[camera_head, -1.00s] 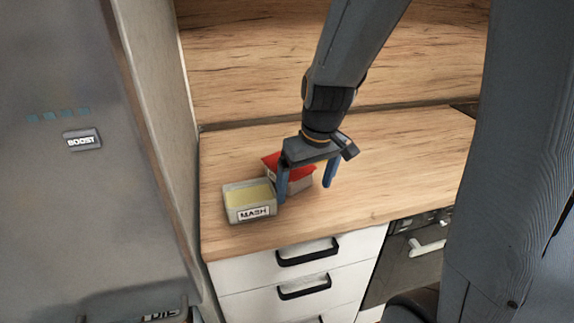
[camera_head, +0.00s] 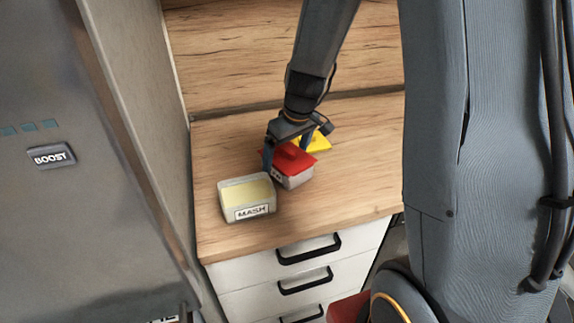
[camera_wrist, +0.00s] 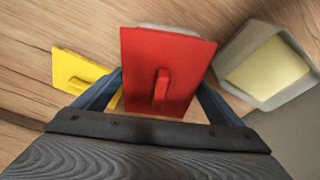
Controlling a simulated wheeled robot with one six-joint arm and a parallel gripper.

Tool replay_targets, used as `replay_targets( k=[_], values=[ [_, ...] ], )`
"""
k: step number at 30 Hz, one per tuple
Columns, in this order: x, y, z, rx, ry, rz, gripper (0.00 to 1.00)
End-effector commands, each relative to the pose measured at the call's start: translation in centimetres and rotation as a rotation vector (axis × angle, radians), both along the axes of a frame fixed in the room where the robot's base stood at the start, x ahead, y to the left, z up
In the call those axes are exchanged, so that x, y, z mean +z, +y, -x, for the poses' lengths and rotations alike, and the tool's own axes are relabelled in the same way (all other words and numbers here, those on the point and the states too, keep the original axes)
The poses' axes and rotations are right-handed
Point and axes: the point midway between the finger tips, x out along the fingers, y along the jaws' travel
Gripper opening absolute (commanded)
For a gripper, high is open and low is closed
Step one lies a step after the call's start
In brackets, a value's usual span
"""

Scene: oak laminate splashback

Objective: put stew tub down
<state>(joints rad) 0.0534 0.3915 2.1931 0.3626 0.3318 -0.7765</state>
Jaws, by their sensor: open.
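A pale tub with a red lid (camera_head: 290,160) stands on the wooden counter; its front label is mostly hidden, so I cannot read a name on it. In the wrist view the red lid (camera_wrist: 180,50) with its raised handle lies between my fingers. My gripper (camera_head: 287,152) is open, with one finger at the lid's left side and the other behind its right side. The wrist view shows my gripper (camera_wrist: 161,90) with a finger on each side of the lid; I cannot tell whether they touch it. The tub rests upright on the counter.
A grey tub labelled MASH (camera_head: 247,200), with pale yellow contents, stands close to the left and front. A yellow lid (camera_head: 318,143) with a handle lies behind right. A grey appliance (camera_head: 60,200) bounds the left. Bare counter (camera_head: 350,185) lies to the right.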

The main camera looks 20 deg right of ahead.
Motion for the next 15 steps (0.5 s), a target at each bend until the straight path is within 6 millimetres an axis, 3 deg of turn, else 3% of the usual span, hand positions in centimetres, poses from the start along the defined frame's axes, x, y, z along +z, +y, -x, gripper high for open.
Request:
replay_targets(
  k=[6, 15],
  values=[
    [-1.9, 0.2, -0.4, 0.0, 0.002, 0.001, 0.91],
    [-2.1, 0.2, -0.5, 0.0, 0.0, 0.001, 0.89]
  ],
)
